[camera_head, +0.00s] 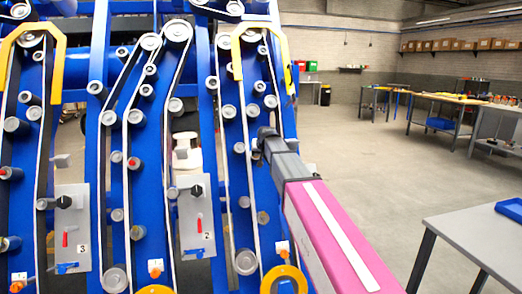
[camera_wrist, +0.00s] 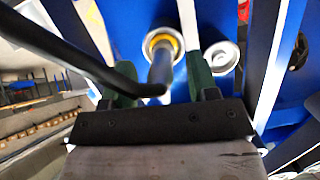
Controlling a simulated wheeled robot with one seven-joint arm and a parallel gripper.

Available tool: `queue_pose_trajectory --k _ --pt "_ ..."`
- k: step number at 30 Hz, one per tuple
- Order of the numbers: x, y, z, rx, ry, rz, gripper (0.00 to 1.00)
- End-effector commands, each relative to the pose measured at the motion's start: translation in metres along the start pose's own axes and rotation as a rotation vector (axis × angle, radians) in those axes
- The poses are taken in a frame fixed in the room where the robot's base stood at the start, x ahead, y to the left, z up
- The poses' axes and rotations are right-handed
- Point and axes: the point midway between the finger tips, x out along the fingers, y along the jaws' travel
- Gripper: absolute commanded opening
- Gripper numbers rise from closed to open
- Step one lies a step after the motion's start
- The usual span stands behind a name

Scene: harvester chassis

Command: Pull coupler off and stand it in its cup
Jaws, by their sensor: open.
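My gripper (camera_head: 262,141) reaches the blue chassis in the head view. In the wrist view its two green fingers (camera_wrist: 162,78) are open, one on each side of a grey cylinder. This cylinder (camera_wrist: 161,72), which looks like the coupler, sits at a round pale port with a yellow ring (camera_wrist: 163,42). A dark bent rod or hose (camera_wrist: 85,62) runs from the upper left to the cylinder's near end. I cannot tell whether the fingers touch the cylinder. My gripper hides this spot in the head view. I cannot pick out the cup in either view.
The blue chassis (camera_head: 116,60) carries many rollers and belts. Grey plates marked 3 (camera_head: 72,225) and 2 (camera_head: 196,215) bear red levers. A yellow guard (camera_head: 283,50) rises above my gripper. A grey table (camera_head: 485,235) stands at right, with open floor beyond.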

Motion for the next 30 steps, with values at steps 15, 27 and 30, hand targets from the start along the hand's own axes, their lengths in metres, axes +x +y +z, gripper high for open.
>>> queue_pose_trajectory --k 15,27,30 --pt "0.017 0.0 0.0 0.0 0.0 0.0 0.54" --pt "0.016 0.0 0.001 0.0 0.0 0.0 0.0" --pt "0.013 0.0 0.001 0.0 0.0 0.0 0.0"
